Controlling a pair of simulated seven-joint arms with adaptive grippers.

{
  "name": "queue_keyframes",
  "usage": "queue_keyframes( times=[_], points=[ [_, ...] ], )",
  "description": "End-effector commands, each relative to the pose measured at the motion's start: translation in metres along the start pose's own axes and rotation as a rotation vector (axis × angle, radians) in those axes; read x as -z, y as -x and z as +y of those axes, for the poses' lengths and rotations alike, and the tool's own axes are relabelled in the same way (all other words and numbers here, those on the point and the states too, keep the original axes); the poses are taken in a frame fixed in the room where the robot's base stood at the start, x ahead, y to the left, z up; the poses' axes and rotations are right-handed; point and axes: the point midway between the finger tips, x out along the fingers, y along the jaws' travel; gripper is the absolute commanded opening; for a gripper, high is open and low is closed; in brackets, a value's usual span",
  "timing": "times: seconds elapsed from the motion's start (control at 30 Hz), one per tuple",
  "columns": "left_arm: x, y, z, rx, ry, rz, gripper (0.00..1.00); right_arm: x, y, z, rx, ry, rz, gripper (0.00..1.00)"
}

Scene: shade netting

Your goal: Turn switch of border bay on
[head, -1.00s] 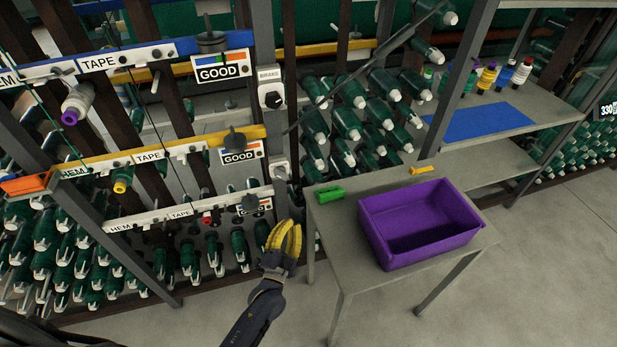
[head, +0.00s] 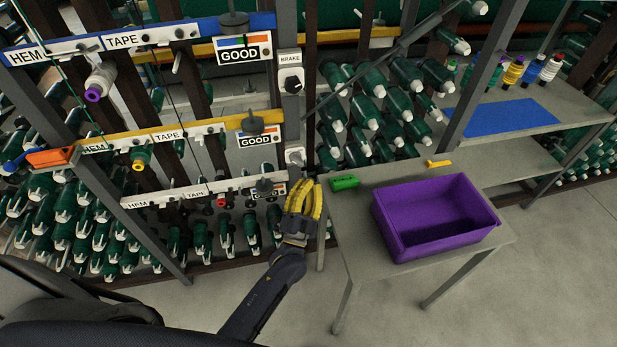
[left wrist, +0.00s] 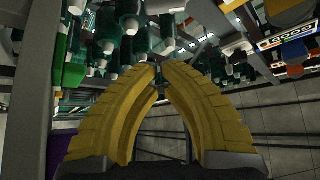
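Two white switch boxes are on the grey upright post in the head view. The upper one, under a BRAKE label, has a round black knob (head: 291,85). The lower box (head: 295,157) is smaller, and its knob setting is too small to read. No label naming the border bay is legible. My left gripper (head: 305,186) has yellow fingers and appears just below the lower box, in front of the post's lower part. Its fingertips come together with nothing between them, as the left wrist view (left wrist: 161,66) also shows. My right gripper is out of view.
A grey table (head: 360,265) to the right holds a purple bin (head: 437,217), a green object (head: 344,182) and a yellow piece (head: 438,163). Blue, yellow and white rails with HEM, TAPE and GOOD labels run left of the post. Green spools hang behind.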

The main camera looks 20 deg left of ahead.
Motion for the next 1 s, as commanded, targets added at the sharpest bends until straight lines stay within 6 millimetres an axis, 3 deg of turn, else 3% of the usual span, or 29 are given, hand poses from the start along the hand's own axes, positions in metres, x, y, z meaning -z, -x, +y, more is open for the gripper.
queue_keyframes(
  times=[0.53, 0.7, 1.0],
  points=[
    [0.001, -0.092, -0.001, 0.001, 0.001, 0.002, 0.0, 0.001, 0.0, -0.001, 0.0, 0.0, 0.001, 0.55],
    [-0.018, -0.076, 0.0, -0.003, -0.002, 0.0, 0.0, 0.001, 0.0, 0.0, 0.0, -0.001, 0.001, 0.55],
    [-0.031, -0.065, 0.0, -0.001, 0.0, 0.0, 0.0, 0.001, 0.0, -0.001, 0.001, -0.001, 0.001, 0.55]
  ],
)
